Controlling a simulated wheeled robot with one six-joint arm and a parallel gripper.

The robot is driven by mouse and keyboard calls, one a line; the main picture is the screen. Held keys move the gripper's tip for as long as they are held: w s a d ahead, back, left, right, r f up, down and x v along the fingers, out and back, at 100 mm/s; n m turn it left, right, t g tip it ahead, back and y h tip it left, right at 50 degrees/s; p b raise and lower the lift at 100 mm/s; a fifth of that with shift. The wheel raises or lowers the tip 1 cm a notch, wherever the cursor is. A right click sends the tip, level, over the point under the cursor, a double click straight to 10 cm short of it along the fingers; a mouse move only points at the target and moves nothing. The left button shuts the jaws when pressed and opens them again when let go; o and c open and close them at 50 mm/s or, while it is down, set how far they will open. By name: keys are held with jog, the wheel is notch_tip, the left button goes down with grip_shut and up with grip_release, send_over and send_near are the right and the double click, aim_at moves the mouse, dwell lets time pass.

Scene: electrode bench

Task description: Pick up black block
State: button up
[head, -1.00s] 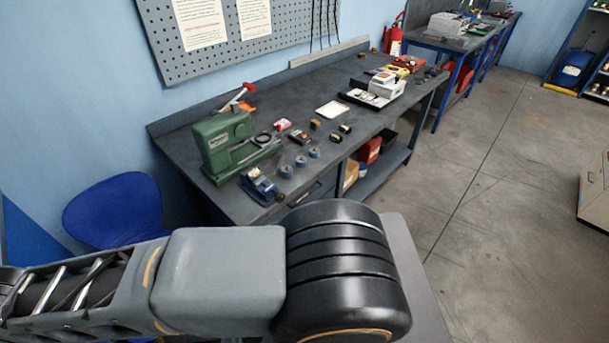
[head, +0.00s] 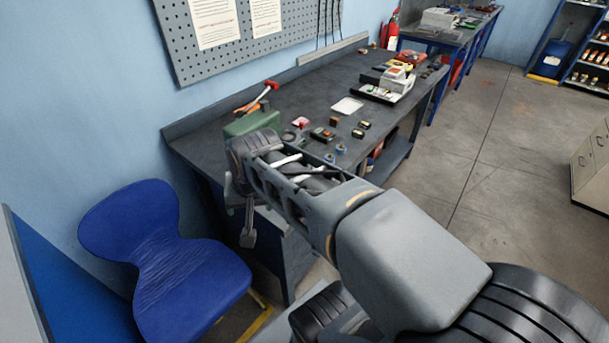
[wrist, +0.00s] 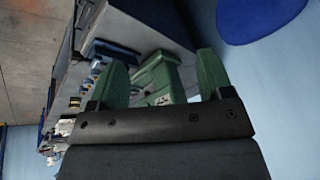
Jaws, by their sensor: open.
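Small dark blocks lie on the bench in the head view, one at the right of the loose parts (head: 363,125) and one just in front of it (head: 357,134). They are too small for me to tell which is the black block. My gripper (wrist: 162,78) is open and empty, its two green fingers wide apart in the wrist view. In the head view it hangs at the left end of my arm, in front of the bench's near left end and well away from the blocks. My arm hides part of the bench front.
A green machine (head: 250,123) stands on the bench (head: 320,95) at its left end, partly hidden by my arm. A white tray (head: 347,106) and small parts lie right of it. A blue chair (head: 160,255) stands at left. Open floor lies at right.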

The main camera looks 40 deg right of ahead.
jog(key=shift+o, duration=0.8)
jog(key=w+d+m+b, duration=0.1)
jog(key=w+d+m, duration=0.3)
jog(key=m, duration=0.4)
jog(key=shift+d+m, duration=0.3)
jog(key=shift+d, duration=0.45)
jog(key=w+d+f+m+b, duration=0.1)
jog(key=w+d+m+b, duration=0.15)
jog(key=d+m, duration=0.65)
jog(key=w+d+f+m+b, duration=0.1)
jog(key=w+d+m, duration=0.2)
jog(key=d+m, duration=0.55)
jog(key=w+f+m, duration=0.1)
jog(key=f, duration=0.1)
jog(key=w+f, duration=0.1)
jog(key=f, duration=0.1)
jog(key=a+f+m, duration=0.1)
jog(key=f, duration=0.1)
jog(key=shift+w+f+m+y, duration=0.35)
jog(key=shift+w+y, duration=0.05)
jog(key=shift+x, duration=3.2)
jog(key=shift+w, duration=0.15)
jog(key=shift+c, duration=0.3)
jog(key=shift+r+t, duration=0.1)
jog(key=shift+t, duration=0.2)
jog(key=c, duration=1.2)
jog(key=shift+r, duration=0.1)
